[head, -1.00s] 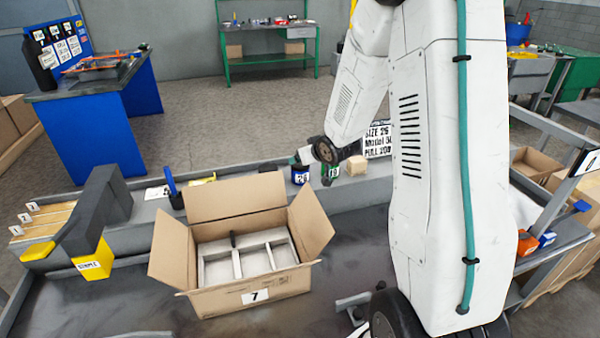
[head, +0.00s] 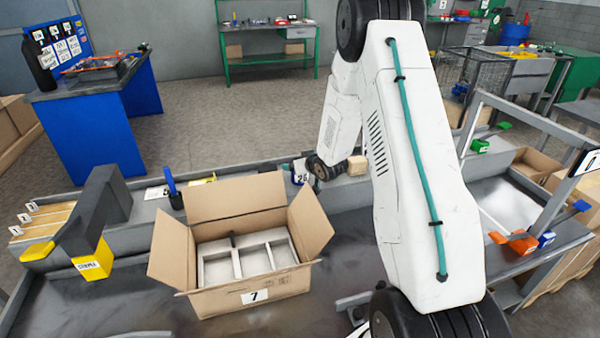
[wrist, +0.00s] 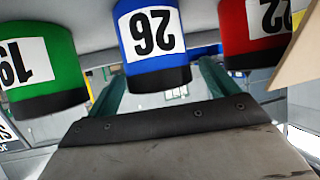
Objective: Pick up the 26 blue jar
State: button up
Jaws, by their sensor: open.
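The blue jar (wrist: 152,45) has a white label reading 26, upside down at the top middle of the wrist view. In the head view it is small and partly covered by my arm, with its label (head: 301,176) showing. My gripper (wrist: 163,75) is open, its two teal fingers on either side of the blue jar's near end in the picture. I cannot tell how deep the jar sits between them. A green jar (wrist: 40,65) labelled 19 is on the left. A red jar (wrist: 254,32) labelled 22 is on the right.
The green and red jars flank the blue one closely. In the head view an open cardboard box (head: 252,283) marked 7, with a divided insert, stands in front. A small tan block (head: 357,165) is beside my wrist. A blue holder (head: 172,188) stands to the left.

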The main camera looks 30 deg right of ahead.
jog(key=c, duration=1.5)
